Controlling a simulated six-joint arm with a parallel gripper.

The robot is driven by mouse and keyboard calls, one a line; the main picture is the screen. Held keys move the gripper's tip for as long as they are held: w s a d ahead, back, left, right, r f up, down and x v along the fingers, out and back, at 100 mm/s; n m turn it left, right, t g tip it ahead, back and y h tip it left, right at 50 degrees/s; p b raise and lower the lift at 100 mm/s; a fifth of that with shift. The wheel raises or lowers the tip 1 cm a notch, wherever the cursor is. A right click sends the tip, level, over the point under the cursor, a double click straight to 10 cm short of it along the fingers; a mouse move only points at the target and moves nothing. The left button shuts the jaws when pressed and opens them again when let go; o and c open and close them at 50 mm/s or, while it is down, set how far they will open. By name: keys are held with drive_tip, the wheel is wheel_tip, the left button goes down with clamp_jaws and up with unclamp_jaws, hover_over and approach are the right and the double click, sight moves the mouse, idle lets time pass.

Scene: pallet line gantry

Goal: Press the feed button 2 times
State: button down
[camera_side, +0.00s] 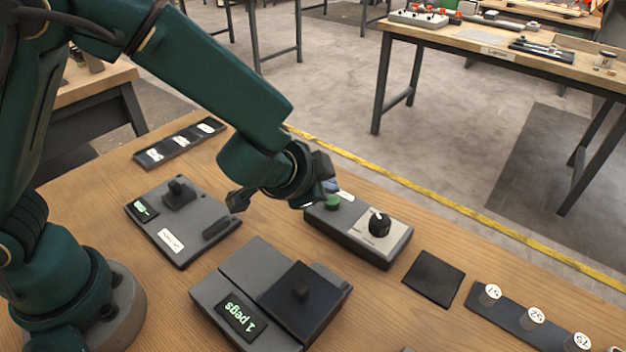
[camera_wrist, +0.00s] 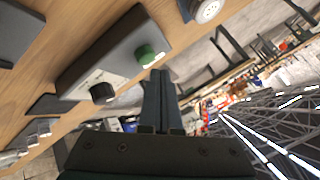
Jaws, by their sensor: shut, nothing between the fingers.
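The feed unit is a long dark box (camera_side: 345,240) with a green button (camera_side: 333,202) at its left end and a black knob (camera_side: 379,223) on a pale plate. My gripper (camera_side: 329,189) is over the button end, with its fingers shut together and empty. In the wrist view the shut fingertips (camera_wrist: 160,73) show just beside the green button (camera_wrist: 146,55); the black knob (camera_wrist: 102,93) lies farther left. The gripper partly hides the button's surroundings in the side view. I cannot tell whether the fingertips touch the button.
A grey box with a "1 pegs" display (camera_side: 242,317) stands in front. Left of it is a grey device with a small display (camera_side: 180,222). A black square pad (camera_side: 434,278) and a strip of labelled pegs (camera_side: 514,318) lie to the right. A labelled strip (camera_side: 180,142) lies behind.

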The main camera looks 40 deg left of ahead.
sight(327, 203)
drive_tip(key=shift+f, duration=0.2)
drive_tip(key=shift+f, duration=0.25)
drive_tip(key=shift+f, duration=0.55)
idle(0.6)
drive_tip(key=shift+r, duration=1)
drive_tip(key=shift+r, duration=2.5)
